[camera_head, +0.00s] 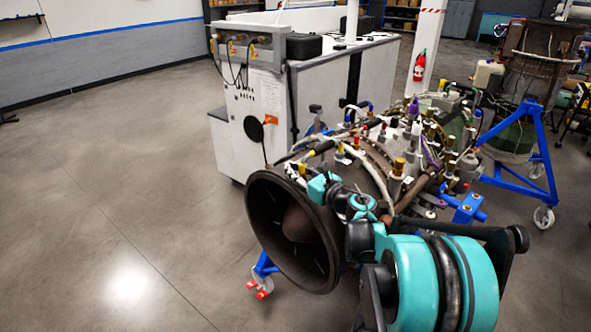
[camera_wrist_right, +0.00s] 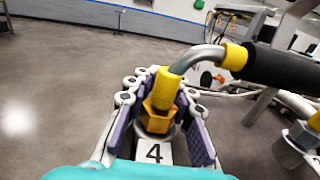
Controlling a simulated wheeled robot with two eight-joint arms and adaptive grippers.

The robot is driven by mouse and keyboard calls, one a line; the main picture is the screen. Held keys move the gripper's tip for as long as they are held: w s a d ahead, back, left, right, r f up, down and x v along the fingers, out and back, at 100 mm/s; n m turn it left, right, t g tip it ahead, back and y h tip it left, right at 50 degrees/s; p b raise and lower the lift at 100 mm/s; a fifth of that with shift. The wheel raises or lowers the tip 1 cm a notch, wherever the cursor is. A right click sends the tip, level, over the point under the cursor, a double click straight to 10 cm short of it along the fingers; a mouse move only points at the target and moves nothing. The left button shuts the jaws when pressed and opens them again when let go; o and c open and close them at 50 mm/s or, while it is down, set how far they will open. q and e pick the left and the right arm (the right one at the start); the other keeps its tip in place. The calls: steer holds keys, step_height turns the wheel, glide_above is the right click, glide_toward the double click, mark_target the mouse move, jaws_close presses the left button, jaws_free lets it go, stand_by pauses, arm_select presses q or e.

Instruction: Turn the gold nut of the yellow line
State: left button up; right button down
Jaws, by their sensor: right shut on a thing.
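The gold nut (camera_wrist_right: 157,118) sits at the lower end of the yellow line (camera_wrist_right: 163,88), just behind a white label marked 4 (camera_wrist_right: 153,153) in the right wrist view. My right gripper (camera_wrist_right: 160,100) has its purple-padded fingers on either side of the nut and is shut on it. The line rises from the nut into a bent metal tube (camera_wrist_right: 196,57). In the head view my right arm reaches over the turbine (camera_head: 292,232) from the lower right. I cannot make out the gripped nut there. My left gripper is not in view.
A black sleeve with a yellow end (camera_wrist_right: 285,70) lies close to the right of the gripper. Another fitting (camera_wrist_right: 300,135) stands at the lower right. Behind the turbine is a grey-white test cabinet (camera_head: 255,125). The floor to the left is clear.

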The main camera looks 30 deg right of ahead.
steer(key=shift+s+a+n+g+y, duration=0.1)
steer(key=shift+a+n+g+y, duration=0.15)
steer(key=shift+n+y, duration=0.55)
steer(key=shift+a+n+g+y, duration=0.1)
steer(key=shift+n+g+y, duration=0.35)
steer(key=shift+y, duration=0.65)
steer(key=c, duration=1.4)
jaws_free()
steer(key=shift+o, duration=0.2)
steer(key=shift+s, duration=0.1)
steer(key=v, duration=1.2)
